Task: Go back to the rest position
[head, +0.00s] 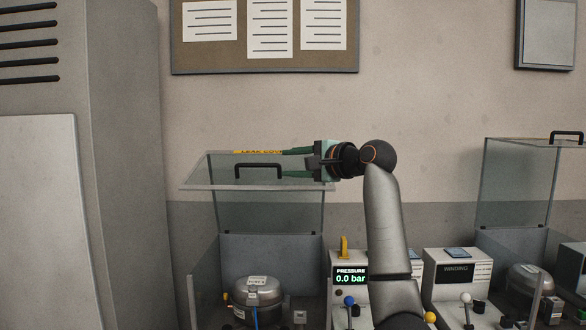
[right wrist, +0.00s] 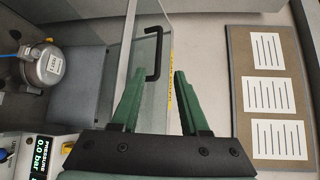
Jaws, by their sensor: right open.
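My right gripper (head: 284,162) reaches in from the right, its green fingers pointing left and spread open with nothing held. In the right wrist view the fingertips (right wrist: 160,72) are apart. The black handle (head: 258,166) of the raised clear lid (head: 205,186) is just left of the fingers. In the right wrist view the handle (right wrist: 152,52) shows in front of the gap between the fingertips; I cannot tell whether they touch it. My left gripper is in neither view.
A compressor (head: 258,292) sits in the box below the lid. A pressure panel (head: 350,275) reads 0.0 bar. A second clear box (head: 515,185) stands at the right, with a winding panel (head: 455,275) before it. A grey cabinet (head: 125,150) fills the left. A notice board (head: 265,65) hangs behind.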

